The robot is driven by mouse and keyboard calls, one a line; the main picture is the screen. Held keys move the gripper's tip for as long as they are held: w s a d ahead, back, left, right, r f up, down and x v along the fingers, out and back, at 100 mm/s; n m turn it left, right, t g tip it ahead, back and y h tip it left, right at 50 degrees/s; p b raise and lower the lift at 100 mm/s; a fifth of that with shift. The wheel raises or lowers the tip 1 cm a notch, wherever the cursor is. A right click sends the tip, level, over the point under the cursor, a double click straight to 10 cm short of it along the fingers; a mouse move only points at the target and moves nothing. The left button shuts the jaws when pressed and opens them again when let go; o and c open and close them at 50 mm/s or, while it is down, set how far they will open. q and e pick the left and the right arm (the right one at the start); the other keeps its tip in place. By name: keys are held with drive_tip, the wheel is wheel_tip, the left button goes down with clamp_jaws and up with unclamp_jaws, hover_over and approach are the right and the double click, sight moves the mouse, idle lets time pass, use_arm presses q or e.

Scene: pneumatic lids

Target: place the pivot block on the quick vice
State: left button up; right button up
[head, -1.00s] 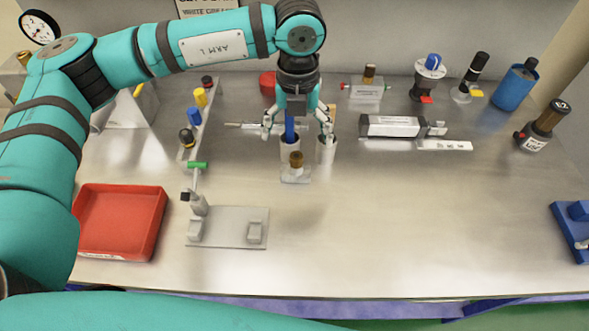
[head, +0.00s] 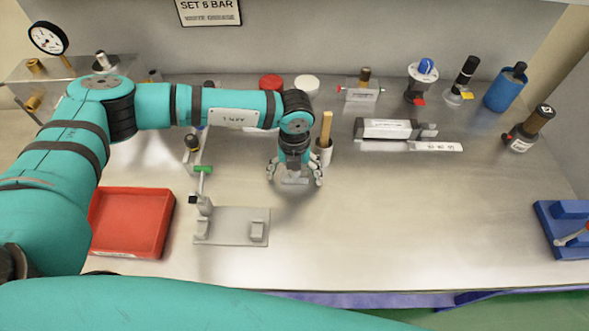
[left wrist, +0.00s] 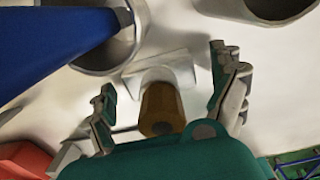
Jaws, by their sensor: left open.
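The small grey block with a brass-brown knob, which I take as the pivot block, stands on the bench under my left gripper (head: 295,184). In the head view the gripper mostly hides it. In the left wrist view the knob (left wrist: 161,108) rises from the pale block (left wrist: 158,68) and lies between the two spread fingers. My left gripper is open, pointing down, with no visible grip on the knob. A blue vice (head: 566,212) with a red-tipped lever, likely the quick vice, sits at the right edge, partly cut off. My right gripper is not in view.
Cups stand close behind the block; one (head: 324,152) holds a tan bar, another holds a blue object (left wrist: 60,45). The bench centre-right is clear.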

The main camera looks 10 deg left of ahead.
use_arm(q)
drive_tip(key=shift+c, duration=0.4)
drive_tip(key=c, duration=1.4)
drive_tip(key=shift+r, duration=0.1)
drive_tip(key=shift+r+b, duration=0.95)
drive_tip(key=shift+r, duration=0.35)
drive_tip(key=shift+s+r, duration=0.1)
drive_tip(key=shift+r, duration=0.2)
drive_tip(key=s+b, duration=0.1)
drive_tip(key=s, duration=0.4)
drive_tip(key=s+d+r+b, duration=0.1)
drive_tip(key=s+b, duration=0.1)
drive_tip(key=s, duration=0.3)
drive_tip(key=s+d+b, duration=0.1)
drive_tip(key=s+b, duration=0.1)
drive_tip(key=s, duration=0.2)
drive_tip(key=shift+s+d+r, duration=0.15)
drive_tip(key=shift+s, duration=0.25)
drive_tip(key=shift+s+r+b, duration=0.15)
drive_tip(key=shift+s+b, duration=0.15)
drive_tip(key=shift+s, duration=0.15)
